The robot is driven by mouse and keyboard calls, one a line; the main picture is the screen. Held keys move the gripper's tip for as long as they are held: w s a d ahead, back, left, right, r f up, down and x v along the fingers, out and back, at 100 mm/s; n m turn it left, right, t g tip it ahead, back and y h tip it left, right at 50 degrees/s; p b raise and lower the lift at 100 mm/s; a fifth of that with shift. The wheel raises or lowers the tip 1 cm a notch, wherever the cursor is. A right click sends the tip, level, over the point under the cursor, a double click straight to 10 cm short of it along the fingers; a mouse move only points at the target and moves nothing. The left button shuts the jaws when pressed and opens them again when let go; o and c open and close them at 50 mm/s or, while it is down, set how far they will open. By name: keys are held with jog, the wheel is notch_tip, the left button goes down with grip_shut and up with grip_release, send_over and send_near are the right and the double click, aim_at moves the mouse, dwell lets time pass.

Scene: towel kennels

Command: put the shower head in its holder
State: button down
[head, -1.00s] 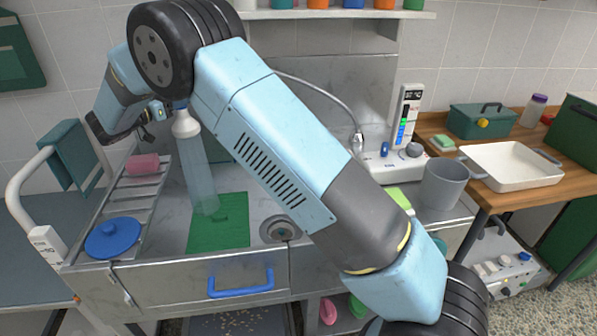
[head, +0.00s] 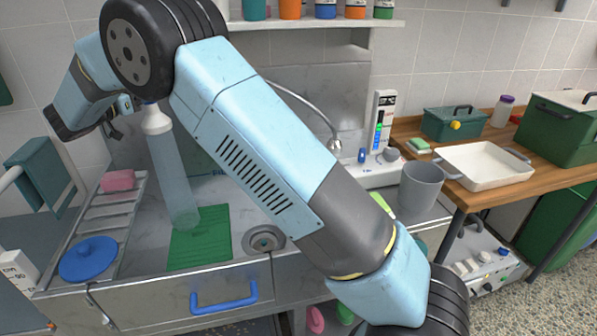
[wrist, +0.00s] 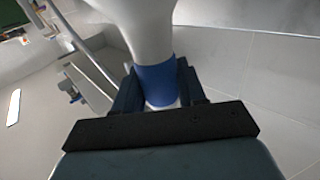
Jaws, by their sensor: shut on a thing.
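The shower head (head: 157,121) is white and points downward above the sink unit at the left in the head view. A pale translucent column (head: 175,175) runs from it down to the green mat (head: 200,240). My gripper (head: 147,102) is shut on its blue collar. In the wrist view my gripper (wrist: 160,88) has a finger on each side of the blue collar, with the white shower head (wrist: 147,25) beyond it. A grey hose (head: 305,100) emerges from behind my arm and curves down to a fitting at the back. I cannot make out the holder with certainty.
My arm hides much of the middle. A white unit with a coloured display (head: 380,118) stands behind a grey cup (head: 420,187). A blue lid (head: 89,259) and pink sponge (head: 118,181) lie left. A white tray (head: 487,165) is on the wooden table. A shelf (head: 310,24) crosses above.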

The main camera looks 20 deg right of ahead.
jog(key=shift+r, duration=0.95)
jog(key=s+d, duration=0.2)
jog(key=d, duration=1.1)
jog(key=shift+s+d, duration=0.15)
jog(key=shift+d, duration=0.2)
jog(key=s+d, duration=0.2)
jog(key=d, duration=1.1)
jog(key=shift+d, duration=0.35)
jog(key=shift+s, duration=0.1)
jog(key=s+d, duration=0.2)
jog(key=d, duration=1.1)
jog(key=shift+s+d, duration=0.15)
jog(key=shift+d, duration=0.2)
jog(key=shift+f, duration=0.1)
jog(key=shift+f, duration=2.95)
